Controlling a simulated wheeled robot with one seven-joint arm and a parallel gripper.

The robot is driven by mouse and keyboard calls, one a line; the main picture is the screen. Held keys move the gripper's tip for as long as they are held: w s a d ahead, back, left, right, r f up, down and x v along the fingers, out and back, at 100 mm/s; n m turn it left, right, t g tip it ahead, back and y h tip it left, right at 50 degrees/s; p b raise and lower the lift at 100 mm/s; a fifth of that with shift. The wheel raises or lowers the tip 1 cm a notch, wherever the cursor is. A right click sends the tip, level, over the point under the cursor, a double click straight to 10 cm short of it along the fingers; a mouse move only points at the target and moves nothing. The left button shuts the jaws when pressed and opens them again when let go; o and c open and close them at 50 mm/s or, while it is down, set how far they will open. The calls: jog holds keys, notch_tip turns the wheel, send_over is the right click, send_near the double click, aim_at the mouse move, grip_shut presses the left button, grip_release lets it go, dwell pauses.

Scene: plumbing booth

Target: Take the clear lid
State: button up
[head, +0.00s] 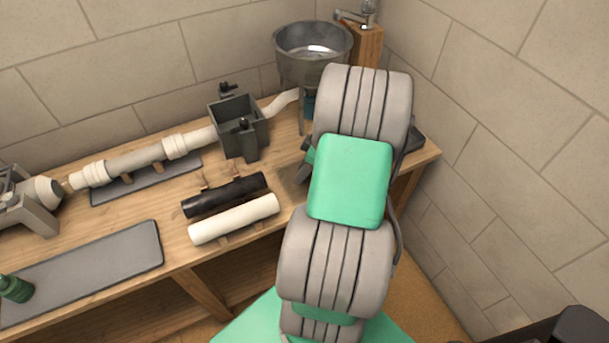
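I cannot make out a clear lid for certain. The dark grey square box (238,122) stands at the middle of the bench with black knobs on its back and front sides. Its top looks open or covered by something see-through; I cannot tell which. My grey and green arm reaches up over the right part of the bench, to the right of the box.
A white pipe (140,160) runs into the box's left side. A metal basin (313,45) stands behind, near a tap (357,15). A black tube (225,195) and a white tube (234,219) lie in front. A grey mat (95,268) is mostly bare.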

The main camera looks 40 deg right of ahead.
grip_shut()
dwell(0.3)
dwell(0.4)
